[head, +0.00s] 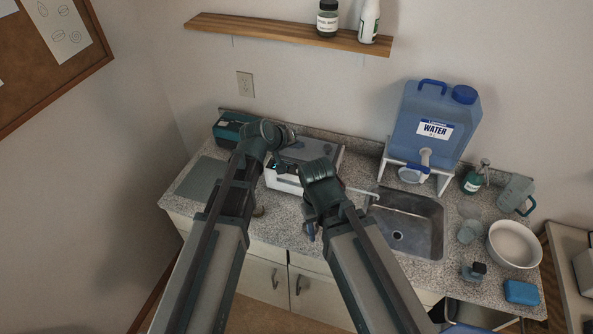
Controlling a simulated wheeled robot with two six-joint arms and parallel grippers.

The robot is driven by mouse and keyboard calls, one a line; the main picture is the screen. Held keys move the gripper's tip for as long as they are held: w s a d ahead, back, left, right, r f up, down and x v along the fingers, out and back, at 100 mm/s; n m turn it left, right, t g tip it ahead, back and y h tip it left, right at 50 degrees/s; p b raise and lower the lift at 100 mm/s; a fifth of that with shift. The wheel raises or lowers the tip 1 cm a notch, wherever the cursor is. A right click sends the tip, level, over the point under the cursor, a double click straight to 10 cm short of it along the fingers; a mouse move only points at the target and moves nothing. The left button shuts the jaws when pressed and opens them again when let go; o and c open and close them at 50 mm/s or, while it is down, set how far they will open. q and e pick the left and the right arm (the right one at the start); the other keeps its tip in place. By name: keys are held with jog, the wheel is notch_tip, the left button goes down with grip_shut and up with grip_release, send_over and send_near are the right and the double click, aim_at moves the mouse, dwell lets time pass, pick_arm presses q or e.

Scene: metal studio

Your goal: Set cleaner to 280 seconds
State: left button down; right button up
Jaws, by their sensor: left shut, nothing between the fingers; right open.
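The cleaner (318,149) is a white box with a grey top on the speckled counter, against the back wall. Both of my arms cover parts of it, and its front panel is mostly hidden. No time setting can be read on it. My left gripper (279,164) is shut and empty, close to the left part of the cleaner's front. I cannot tell whether it touches. My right gripper (311,231) is open and empty, lower down, by the counter's front edge and partly hidden by its own arm.
A teal box (229,127) stands left of the cleaner. The sink (412,222) is to its right, with a blue water jug (436,113) on a white stand behind. A white bowl (514,244) and blue sponge (521,292) lie far right. A shelf (270,30) hangs above.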

aim_at(298, 174)
pick_arm(q)
jog(key=shift+f, duration=0.15)
notch_tip(298, 174, down, 9)
jog(key=b, duration=0.8)
jog(key=shift+r+b, duration=0.2)
jog(key=shift+b, duration=0.2)
dwell(1.3)
jog(key=shift+f+b, duration=0.4)
jog(key=shift+f+b, duration=0.3)
jog(key=shift+b, duration=0.05)
dwell(0.5)
jog(key=shift+r, duration=0.1)
jog(key=shift+r+p, duration=0.7)
jog(key=shift+p, duration=0.1)
